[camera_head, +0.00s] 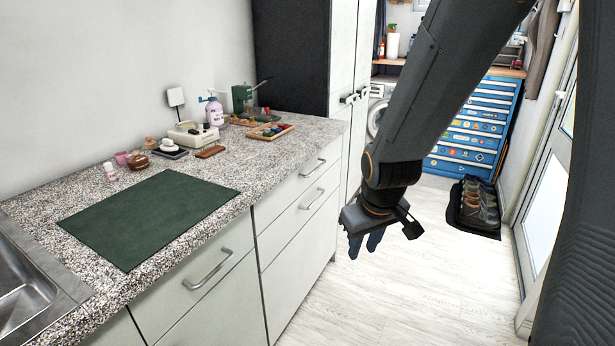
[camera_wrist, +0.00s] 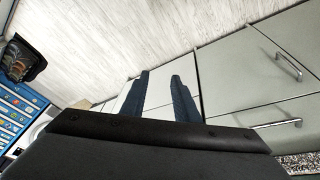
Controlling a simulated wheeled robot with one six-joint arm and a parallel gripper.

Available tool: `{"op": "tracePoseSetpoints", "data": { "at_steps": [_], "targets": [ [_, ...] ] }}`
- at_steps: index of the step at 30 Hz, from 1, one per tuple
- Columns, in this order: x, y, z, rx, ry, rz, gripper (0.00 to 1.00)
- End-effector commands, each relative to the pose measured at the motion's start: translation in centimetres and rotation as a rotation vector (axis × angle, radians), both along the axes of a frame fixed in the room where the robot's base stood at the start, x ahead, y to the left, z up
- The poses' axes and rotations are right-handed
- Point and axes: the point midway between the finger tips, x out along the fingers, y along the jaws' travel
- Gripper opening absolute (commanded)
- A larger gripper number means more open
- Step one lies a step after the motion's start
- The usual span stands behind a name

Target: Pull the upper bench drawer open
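The bench has pale grey-green fronts. In the head view, the upper drawer (camera_head: 290,185) sits just under the speckled worktop, with a metal bar handle (camera_head: 313,168). It looks closed. A second drawer with its own bar handle (camera_head: 312,200) lies below it. My gripper (camera_head: 366,245) hangs to the right of these drawers, in front of the bench and clear of the handles. Its two dark fingers also show in the wrist view (camera_wrist: 162,75), with a gap between them and nothing held. Bar handles (camera_wrist: 275,124) show at the right of the wrist view.
The worktop (camera_head: 255,165) carries a green mat (camera_head: 150,215), a pump bottle (camera_head: 214,110) and small items. Another front with a handle (camera_head: 208,270) is at left. A blue toolchest (camera_head: 470,130) and a shoe tray (camera_head: 475,228) stand behind. The pale floor (camera_head: 400,310) is clear.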

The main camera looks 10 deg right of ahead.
Motion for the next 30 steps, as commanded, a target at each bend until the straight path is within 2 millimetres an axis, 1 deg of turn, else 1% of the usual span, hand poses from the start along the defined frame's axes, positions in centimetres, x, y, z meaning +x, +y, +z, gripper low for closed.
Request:
{"op": "tracePoseSetpoints", "data": {
  "at_steps": [1,2,3,5,6,8,9,12,13,15,18,19,21,24,28,30],
  "targets": [
    [4.5,-0.1,-2.4,-0.030,-0.089,0.079,0.28],
    [7.1,-0.1,-3.0,-0.054,-0.149,0.134,0.28],
    [10.5,-0.1,-3.7,-0.087,-0.230,0.204,0.28],
    [15.3,-0.1,-4.6,-0.151,-0.352,0.296,0.28],
    [18.3,-0.1,-5.0,-0.197,-0.432,0.361,0.28],
    [22.6,0.0,-5.6,-0.272,-0.553,0.451,0.28],
    [25.2,0.1,-5.9,-0.327,-0.630,0.504,0.28],
    [30.9,0.2,-6.4,-0.480,-0.822,0.623,0.28],
    [32.3,0.3,-6.5,-0.527,-0.876,0.653,0.28],
    [34.9,0.4,-6.6,-0.638,-0.989,0.710,0.28],
    [37.4,0.6,-6.7,-0.780,-1.121,0.761,0.28],
    [37.9,0.6,-6.6,-0.817,-1.153,0.770,0.28],
    [38.7,0.7,-6.5,-0.889,-1.213,0.785,0.28],
    [39.3,0.7,-6.4,-0.956,-1.265,0.796,0.28],
    [40.0,0.9,-6.0,-0.989,-1.290,0.799,0.28],
    [40.7,1.0,-5.8,-0.991,-1.294,0.798,0.28]
  ]
}}
